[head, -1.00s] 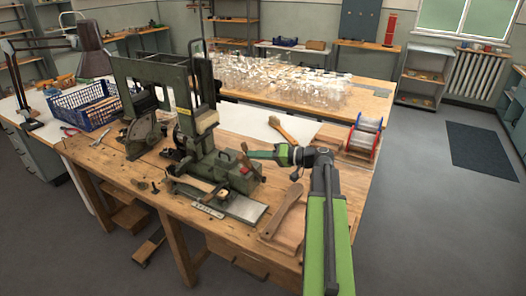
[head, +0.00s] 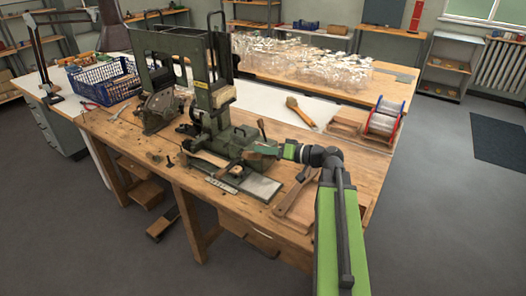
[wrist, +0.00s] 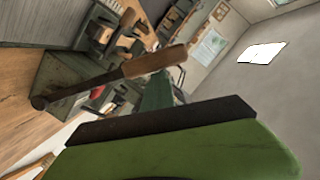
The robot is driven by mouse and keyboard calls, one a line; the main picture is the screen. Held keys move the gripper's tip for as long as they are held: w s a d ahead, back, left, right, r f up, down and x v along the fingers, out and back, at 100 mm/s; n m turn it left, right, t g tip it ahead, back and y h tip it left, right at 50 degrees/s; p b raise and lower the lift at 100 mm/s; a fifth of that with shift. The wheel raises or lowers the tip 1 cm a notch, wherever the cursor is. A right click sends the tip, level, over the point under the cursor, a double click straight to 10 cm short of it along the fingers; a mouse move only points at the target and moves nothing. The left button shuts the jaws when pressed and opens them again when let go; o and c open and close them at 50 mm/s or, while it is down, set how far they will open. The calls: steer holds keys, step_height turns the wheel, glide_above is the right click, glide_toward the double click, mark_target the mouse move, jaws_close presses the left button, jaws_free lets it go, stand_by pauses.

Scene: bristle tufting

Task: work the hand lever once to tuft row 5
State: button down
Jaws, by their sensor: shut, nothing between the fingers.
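The green tufting machine (head: 214,125) stands on the wooden bench in the head view. Its hand lever (head: 262,128) looks like a thin, upright bar near the machine's right side. In the wrist view the lever's wooden grip (wrist: 155,61) runs diagonally from a dark rod, beyond my finger and apart from it. My gripper (head: 262,152) is at the machine's right side, close to the lever, shut and empty. In the wrist view a green finger with a black pad (wrist: 165,120) fills the bottom. A pale wooden brush block (head: 208,158) sits at the machine's front; its tuft rows are too small to read.
A wooden paddle-shaped piece (head: 293,190) lies near the bench's front right. A brush (head: 300,112) and a spool in a red-and-blue frame (head: 383,120) lie behind my arm. A blue crate (head: 100,82) is at the left. White paper between brush and machine is clear.

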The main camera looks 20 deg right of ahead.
steer(key=shift+s+a+f, duration=0.25)
steer(key=shift+a+f, duration=0.05)
steer(key=shift+a, duration=0.1)
steer(key=s+d+r+p, duration=0.5)
steer(key=d, duration=0.4)
steer(key=shift+s+d+r, duration=0.15)
steer(key=shift+s+r, duration=0.1)
steer(key=shift+r, duration=0.15)
